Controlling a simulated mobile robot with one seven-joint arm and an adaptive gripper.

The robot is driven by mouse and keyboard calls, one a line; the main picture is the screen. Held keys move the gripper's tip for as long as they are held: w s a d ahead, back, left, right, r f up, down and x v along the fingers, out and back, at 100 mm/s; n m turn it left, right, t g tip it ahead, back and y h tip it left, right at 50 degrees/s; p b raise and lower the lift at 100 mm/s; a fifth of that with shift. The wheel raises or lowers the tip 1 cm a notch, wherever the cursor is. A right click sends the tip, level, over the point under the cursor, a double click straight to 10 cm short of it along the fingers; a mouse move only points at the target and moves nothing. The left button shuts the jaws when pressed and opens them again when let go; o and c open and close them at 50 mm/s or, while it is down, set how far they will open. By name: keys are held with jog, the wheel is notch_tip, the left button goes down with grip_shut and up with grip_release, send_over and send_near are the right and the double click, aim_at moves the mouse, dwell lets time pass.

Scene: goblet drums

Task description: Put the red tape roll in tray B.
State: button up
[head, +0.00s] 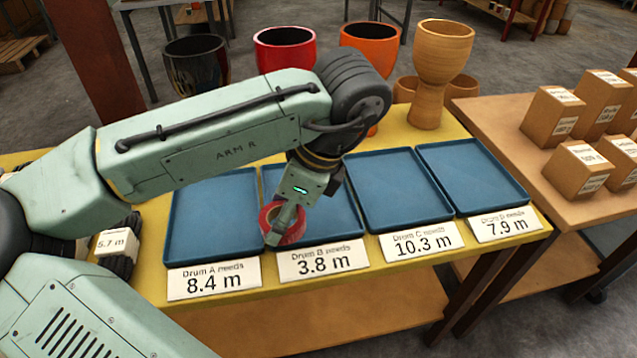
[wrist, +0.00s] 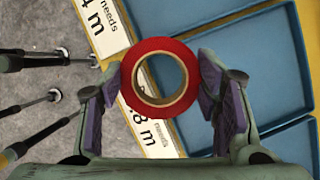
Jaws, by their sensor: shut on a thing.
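The red tape roll (head: 293,237) is held between the fingers of my gripper (head: 287,218). In the wrist view the roll (wrist: 160,46) shows as a red ring with a tan core, a purple-padded finger on each side. Tray B (head: 335,207) is a blue, shallow tray behind the card "Drum B needs 3.8 m" (head: 323,260). The roll shows at the tray's front left corner in the head view, seemingly above it; its exact height is unclear. My wrist hides part of tray B, and no object shows in its visible part.
Blue tray A (head: 212,222) lies to the left, tray C (head: 398,190) and tray D (head: 472,175) to the right. A block labelled 5.7 m (head: 112,242) lies at the left. Goblet drums, including a tan one (head: 441,55), stand behind. Boxes (head: 552,112) crowd the right table.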

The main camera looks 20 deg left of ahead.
jog(key=w+d, duration=0.1)
jog(key=w, duration=0.7)
jog(key=w+d+f+p, duration=0.1)
jog(key=w, duration=0.4)
jog(key=shift+d+f, duration=0.1)
jog(key=shift+d, duration=0.2)
jog(key=shift+w+f, duration=0.2)
jog(key=shift+f, duration=1.6)
jog(key=shift+f, duration=0.2)
jog(key=o, duration=1.1)
jog(key=shift+o, duration=0.2)
jog(key=v, duration=1.2)
jog(key=shift+r+p, duration=0.2)
jog(key=shift+p, duration=0.2)
